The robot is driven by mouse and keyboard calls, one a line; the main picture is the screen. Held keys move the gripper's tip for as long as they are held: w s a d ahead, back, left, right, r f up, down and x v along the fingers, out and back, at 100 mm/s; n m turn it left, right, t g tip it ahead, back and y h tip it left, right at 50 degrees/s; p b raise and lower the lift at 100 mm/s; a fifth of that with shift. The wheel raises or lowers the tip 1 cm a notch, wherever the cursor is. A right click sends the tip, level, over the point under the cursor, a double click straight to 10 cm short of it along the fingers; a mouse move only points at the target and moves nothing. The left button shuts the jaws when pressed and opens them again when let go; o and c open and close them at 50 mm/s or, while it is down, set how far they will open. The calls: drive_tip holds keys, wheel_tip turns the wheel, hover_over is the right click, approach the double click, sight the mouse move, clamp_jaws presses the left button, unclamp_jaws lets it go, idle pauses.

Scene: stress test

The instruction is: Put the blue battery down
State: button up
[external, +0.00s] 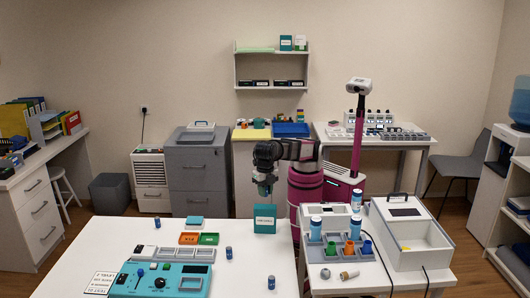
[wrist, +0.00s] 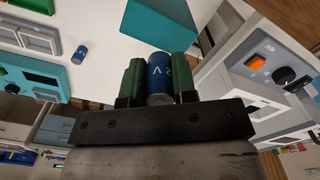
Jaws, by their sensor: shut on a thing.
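My gripper (wrist: 160,80) is shut on a blue battery (wrist: 159,75), held between its two green fingers in the wrist view. In the external view my gripper (external: 264,190) hangs just above and behind the teal box, near the far edge of the white table (external: 120,235); the held battery cannot be made out there. Other blue batteries stand on the table: one at the far left (external: 157,222), one in the middle (external: 228,253) and one near the front (external: 271,282). The wrist view also shows a blue battery on the table (wrist: 80,52).
The teal box (external: 265,219) stands at the table's back right. Orange and green trays (external: 198,239), grey trays (external: 187,254) and a teal device (external: 160,280) fill the left and middle. A side table at right holds a charger (external: 340,248) and a grey case (external: 410,245).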

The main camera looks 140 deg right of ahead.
sight(265, 207)
drive_tip(key=shift+f, duration=2.45)
drive_tip(key=shift+f, duration=0.15)
drive_tip(key=o, duration=0.9)
wheel_tip(265, 207, up, 12)
drive_tip(key=shift+r, duration=0.2)
drive_tip(key=shift+w+d, duration=0.1)
